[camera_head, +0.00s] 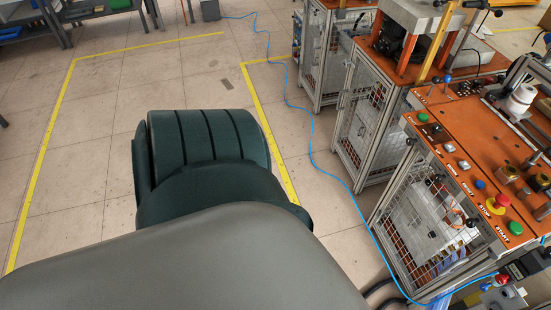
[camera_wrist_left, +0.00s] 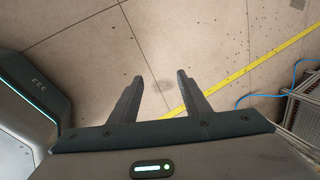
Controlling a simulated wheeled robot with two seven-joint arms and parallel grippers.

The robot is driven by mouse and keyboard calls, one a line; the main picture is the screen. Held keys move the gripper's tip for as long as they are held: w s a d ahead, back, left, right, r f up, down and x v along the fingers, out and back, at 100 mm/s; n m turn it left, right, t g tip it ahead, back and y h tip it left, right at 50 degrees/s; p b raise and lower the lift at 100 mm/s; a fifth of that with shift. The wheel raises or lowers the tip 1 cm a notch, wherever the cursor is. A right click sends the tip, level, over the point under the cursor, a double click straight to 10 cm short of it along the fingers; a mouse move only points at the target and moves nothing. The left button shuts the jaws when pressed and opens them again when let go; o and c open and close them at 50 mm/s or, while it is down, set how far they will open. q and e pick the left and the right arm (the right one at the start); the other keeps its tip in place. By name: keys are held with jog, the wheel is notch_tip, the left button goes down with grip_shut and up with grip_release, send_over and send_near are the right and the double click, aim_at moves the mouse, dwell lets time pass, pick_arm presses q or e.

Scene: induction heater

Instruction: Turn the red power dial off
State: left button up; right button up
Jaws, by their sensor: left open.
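A small red knob-like part (camera_head: 502,278) shows on a grey unit (camera_head: 500,296) at the bottom right of the head view. It may be the red power dial, but it is too small to tell its setting. A red mushroom-shaped button (camera_head: 502,200) on a yellow base sits on the orange panel (camera_head: 470,135) above it. My left gripper (camera_wrist_left: 158,78) is open and empty in the left wrist view, over bare floor. It is well apart from the workstation. My right gripper is not in view.
Orange-topped workstations with mesh cages (camera_head: 425,220) line the right side. A blue cable (camera_head: 335,180) runs along the floor beside them. Yellow floor lines (camera_head: 60,120) mark the floor, which is open on the left. Shelving (camera_head: 85,10) stands at the upper left.

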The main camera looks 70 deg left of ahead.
pick_arm(q)
jog(key=s+d+f+h, duration=0.1)
jog(key=d+f, duration=0.2)
jog(key=d, duration=1.3)
jog(key=d+f+n+h, duration=0.1)
jog(key=d+f+h, duration=0.1)
jog(key=d, duration=1.4)
jog(key=shift+s+f+h+b, duration=0.3)
jog(key=shift+s+f+b, duration=0.1)
jog(key=shift+f, duration=0.4)
jog(key=c, duration=0.3)
jog(key=shift+w, duration=0.15)
